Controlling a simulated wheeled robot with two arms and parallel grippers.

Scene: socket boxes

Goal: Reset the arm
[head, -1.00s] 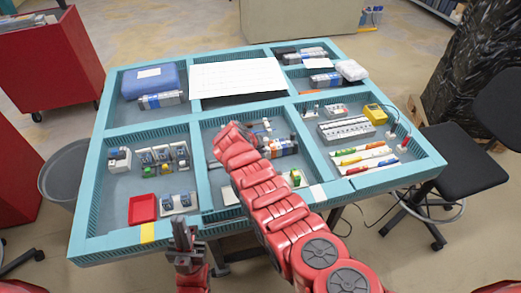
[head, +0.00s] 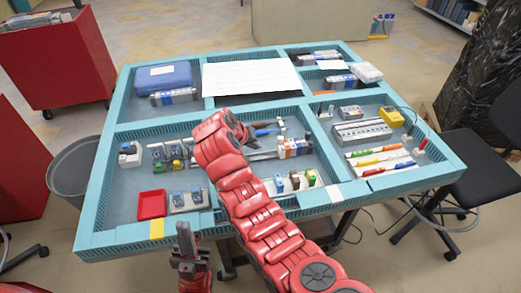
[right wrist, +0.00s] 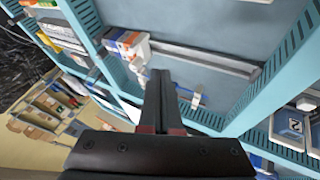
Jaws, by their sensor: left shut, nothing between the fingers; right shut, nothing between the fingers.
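My left gripper (head: 186,242) points up in front of the table's front edge in the head view, shut and empty. My red right arm (head: 250,200) reaches over the middle front compartment in the head view, its wrist near that compartment's left divider. The wrist largely hides my right gripper there. In the right wrist view my right gripper (right wrist: 163,100) is shut and empty, above the compartment floor with orange-and-white blocks (right wrist: 128,45) and a blue-handled tool (right wrist: 192,96) beyond it.
The teal divided table (head: 115,240) holds electrical parts. A red tray (head: 151,204) lies front left; a blue case (head: 163,77) and white sheet (head: 250,75) lie at the back. A black chair (head: 475,160) stands at the right, a grey bin (head: 75,172) at the left.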

